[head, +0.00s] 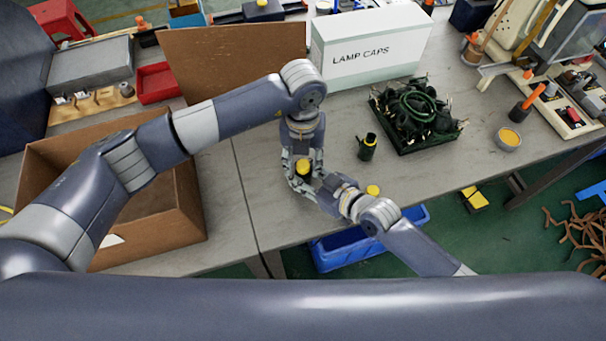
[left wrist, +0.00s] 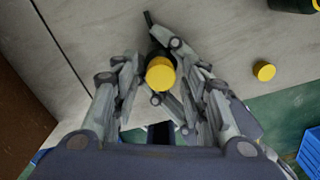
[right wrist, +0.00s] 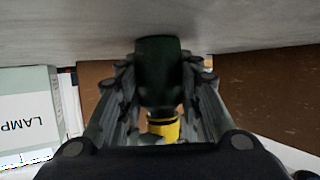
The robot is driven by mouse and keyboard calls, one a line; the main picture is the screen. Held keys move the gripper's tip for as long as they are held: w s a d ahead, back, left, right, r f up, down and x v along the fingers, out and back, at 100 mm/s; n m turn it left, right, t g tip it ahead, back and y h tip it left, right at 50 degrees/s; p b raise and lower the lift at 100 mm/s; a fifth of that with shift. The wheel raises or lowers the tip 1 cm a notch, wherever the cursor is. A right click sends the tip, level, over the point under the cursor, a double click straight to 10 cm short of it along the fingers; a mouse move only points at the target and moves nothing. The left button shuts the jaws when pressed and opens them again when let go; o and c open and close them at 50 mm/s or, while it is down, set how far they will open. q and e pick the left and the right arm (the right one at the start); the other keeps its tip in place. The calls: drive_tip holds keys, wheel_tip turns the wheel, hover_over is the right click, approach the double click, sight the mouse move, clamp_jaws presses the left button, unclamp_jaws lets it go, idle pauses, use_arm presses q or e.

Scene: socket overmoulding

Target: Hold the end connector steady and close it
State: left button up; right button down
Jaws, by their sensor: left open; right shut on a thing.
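The end connector is a dark green body (right wrist: 158,75) with a yellow cap (head: 303,167) at its top, near the table's front edge. My right gripper (head: 306,184) is shut on the green body from the side; the right wrist view shows the body between its fingers. My left gripper (head: 301,160) is above, pointing down, open, with its fingers either side of the yellow cap (left wrist: 160,75). Whether they touch the cap cannot be told. The right fingers partly hide the body. Whether the cap is fully seated is not clear.
Another dark green connector (head: 367,149) stands to the right. A loose yellow cap (head: 373,190) lies near the front edge. A black tray (head: 436,142) of cabled parts and a white LAMP CAPS box (head: 371,46) stand behind. A cardboard box (head: 185,222) is at left; a blue bin (head: 345,255) sits below.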

use_arm(q)
clamp_jaws()
drive_tip(key=m, duration=1.4)
drive_tip(key=shift+o, duration=0.6)
unclamp_jaws()
